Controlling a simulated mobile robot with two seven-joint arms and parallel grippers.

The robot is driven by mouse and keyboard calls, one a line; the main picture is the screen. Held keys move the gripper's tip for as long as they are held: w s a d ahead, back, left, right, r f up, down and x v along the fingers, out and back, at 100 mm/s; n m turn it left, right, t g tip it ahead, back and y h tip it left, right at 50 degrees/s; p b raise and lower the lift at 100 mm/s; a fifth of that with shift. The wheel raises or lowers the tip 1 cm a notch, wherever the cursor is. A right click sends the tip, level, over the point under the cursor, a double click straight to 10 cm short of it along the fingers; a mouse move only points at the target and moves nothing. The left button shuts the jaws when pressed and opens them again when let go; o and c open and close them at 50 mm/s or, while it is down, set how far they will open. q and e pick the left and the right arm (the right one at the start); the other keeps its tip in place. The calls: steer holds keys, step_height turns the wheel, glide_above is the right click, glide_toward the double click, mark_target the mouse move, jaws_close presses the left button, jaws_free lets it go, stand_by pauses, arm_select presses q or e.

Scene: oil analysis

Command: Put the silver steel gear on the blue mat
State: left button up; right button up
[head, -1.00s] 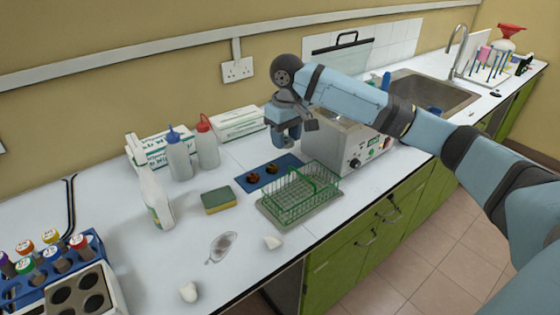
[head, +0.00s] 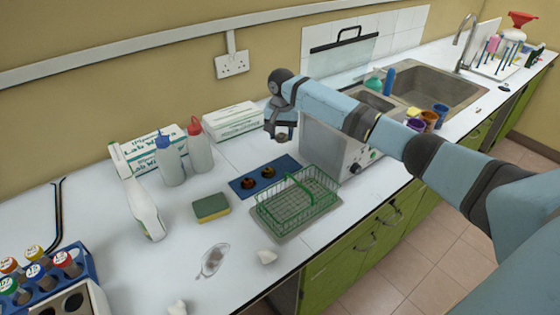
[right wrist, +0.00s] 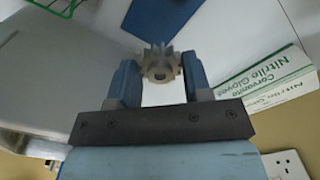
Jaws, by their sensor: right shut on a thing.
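The silver-grey steel gear (right wrist: 160,65) sits between the two blue fingertips of my right gripper in the right wrist view. My right gripper (head: 281,136) is shut on it and hangs above the counter behind the blue mat, left of the grey machine. The gear cannot be made out in the head view. The blue mat (head: 242,187) lies flat on the white counter behind the green wire basket, with two dark brownish round things on it. A blue surface, probably the mat, shows beyond the gear in the right wrist view (right wrist: 158,18). My left gripper is not in view.
A green wire basket (head: 298,198) stands in front of the mat, and a grey machine (head: 335,150) to its right.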

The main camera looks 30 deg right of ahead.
mark_target(281, 167)
step_height(281, 167, down, 11)
stand_by(0.4)
steer(key=o, duration=0.7)
steer(key=shift+f, duration=0.15)
step_height(281, 167, up, 12)
steer(key=shift+r, duration=0.2)
steer(key=shift+f, duration=0.1)
stand_by(0.3)
